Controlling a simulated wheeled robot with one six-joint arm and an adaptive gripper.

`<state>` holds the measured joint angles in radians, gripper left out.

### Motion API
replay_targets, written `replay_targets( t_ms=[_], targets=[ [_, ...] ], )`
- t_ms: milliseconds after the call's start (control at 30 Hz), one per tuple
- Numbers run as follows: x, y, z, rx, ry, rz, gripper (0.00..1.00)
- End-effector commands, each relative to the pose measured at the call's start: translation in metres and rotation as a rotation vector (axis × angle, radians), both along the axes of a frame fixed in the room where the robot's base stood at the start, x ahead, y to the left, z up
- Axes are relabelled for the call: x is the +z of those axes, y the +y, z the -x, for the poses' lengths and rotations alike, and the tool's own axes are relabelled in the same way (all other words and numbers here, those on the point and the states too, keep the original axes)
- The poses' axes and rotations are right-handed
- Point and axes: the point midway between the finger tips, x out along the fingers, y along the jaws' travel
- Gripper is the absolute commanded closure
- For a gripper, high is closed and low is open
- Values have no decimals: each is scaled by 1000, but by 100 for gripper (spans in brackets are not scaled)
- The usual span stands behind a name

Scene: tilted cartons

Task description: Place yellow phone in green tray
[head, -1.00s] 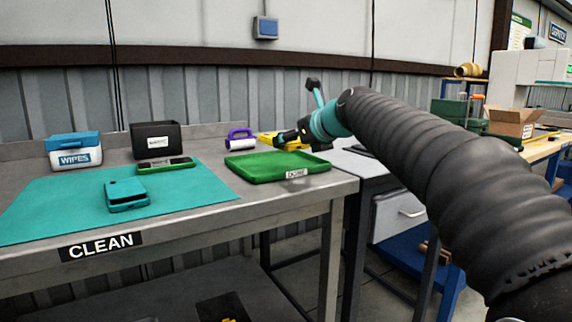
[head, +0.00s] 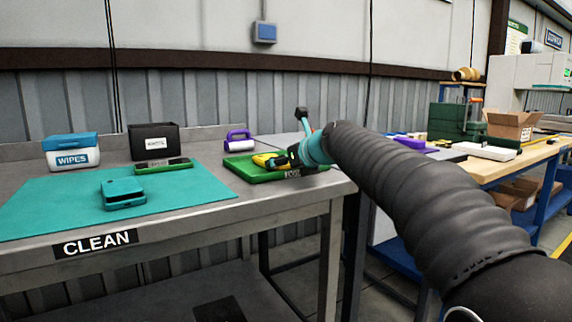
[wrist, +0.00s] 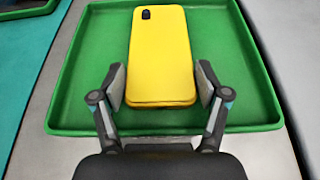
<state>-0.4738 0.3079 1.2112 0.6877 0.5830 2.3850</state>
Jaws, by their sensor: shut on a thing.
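The yellow phone (wrist: 160,50) is between the two fingers of my gripper (wrist: 161,84), which is shut on its sides near the close end. In the wrist view the phone lies over the floor of the green tray (wrist: 90,60), inside its rim. I cannot tell whether the phone touches the tray floor. In the head view the tray (head: 240,172) is at the right end of the metal bench. The phone (head: 264,159) and my gripper (head: 284,160) are over it, and my arm hides part of the tray.
A wooden bench (head: 510,160) with cartons is at the right.

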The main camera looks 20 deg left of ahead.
Motion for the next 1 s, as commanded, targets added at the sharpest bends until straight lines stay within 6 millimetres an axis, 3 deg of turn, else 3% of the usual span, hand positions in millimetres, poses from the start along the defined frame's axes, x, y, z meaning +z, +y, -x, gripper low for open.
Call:
replay_targets(
  t_ms=[67,100,167,633,1000],
  targets=[
    [-1,0,0,0,-1,-1,75],
    [-1,0,0,0,0,0,16],
    [-1,0,0,0,0,0,1],
    [4,-4,3,-1,-1,-1,1],
    [29,-51,43,-2,-2,-1,1]
  ],
)
